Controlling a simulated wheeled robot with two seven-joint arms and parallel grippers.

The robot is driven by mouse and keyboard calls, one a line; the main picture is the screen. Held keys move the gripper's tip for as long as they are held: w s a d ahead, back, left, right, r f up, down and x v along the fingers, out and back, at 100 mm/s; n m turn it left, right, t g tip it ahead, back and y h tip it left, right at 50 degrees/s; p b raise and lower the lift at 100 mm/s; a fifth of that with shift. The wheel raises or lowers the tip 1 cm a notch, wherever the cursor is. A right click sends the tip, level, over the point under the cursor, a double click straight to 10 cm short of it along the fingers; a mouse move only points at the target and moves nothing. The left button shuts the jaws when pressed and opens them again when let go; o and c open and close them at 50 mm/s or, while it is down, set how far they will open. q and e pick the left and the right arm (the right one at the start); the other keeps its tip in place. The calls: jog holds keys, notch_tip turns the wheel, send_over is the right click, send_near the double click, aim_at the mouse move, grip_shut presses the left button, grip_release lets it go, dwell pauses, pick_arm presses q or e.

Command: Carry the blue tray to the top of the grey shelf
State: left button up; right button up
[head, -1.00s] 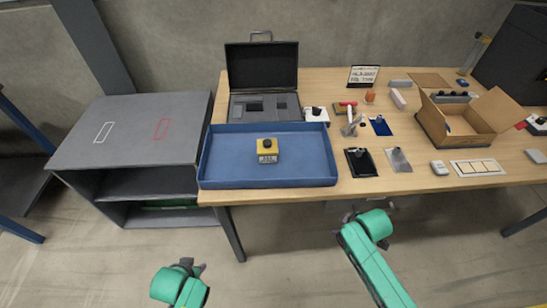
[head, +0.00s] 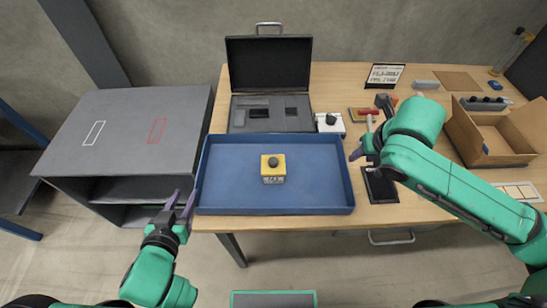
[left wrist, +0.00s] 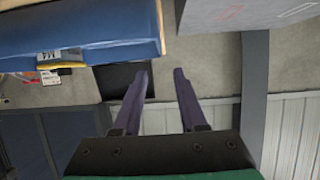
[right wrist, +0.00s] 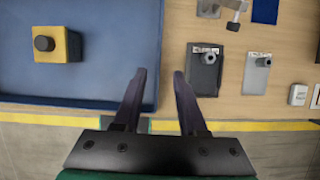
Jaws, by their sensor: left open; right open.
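The blue tray (head: 225,190) lies on the table's left front part, with a yellow box with a black knob (head: 272,170) in it. The grey shelf (head: 125,115) stands left of the table; its top is bare apart from a white and a red outline. My left gripper (head: 181,204) is open and empty, just left of the tray's left wall; the tray (left wrist: 110,48) and shelf (left wrist: 215,15) show in the left wrist view. My right gripper (head: 361,153) is open beside the tray's right wall. In the right wrist view its fingertips (right wrist: 159,72) appear either side of that wall.
An open black case (head: 268,75) stands behind the tray. A small white device (head: 330,122) is near its back right corner. A black pad (head: 380,188) lies right of the tray under my right arm. A cardboard box (head: 495,135) is further right.

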aim_at(199, 168)
pick_arm(q)
jog(key=shift+w+d, duration=0.1)
jog(key=x, duration=1.3)
jog(key=shift+w+f, duration=0.1)
jog(key=shift+w, duration=0.2)
pick_arm(e)
jog(key=x, duration=1.4)
jog(key=shift+s+f, duration=0.1)
jog(key=shift+s, duration=0.05)
pick_arm(q)
jog(key=shift+s, duration=0.1)
jog(key=shift+c, duration=0.3)
pick_arm(e)
jog(key=shift+s, duration=0.1)
jog(key=shift+c, duration=0.3)
pick_arm(q)
grip_shut()
pick_arm(e)
grip_shut()
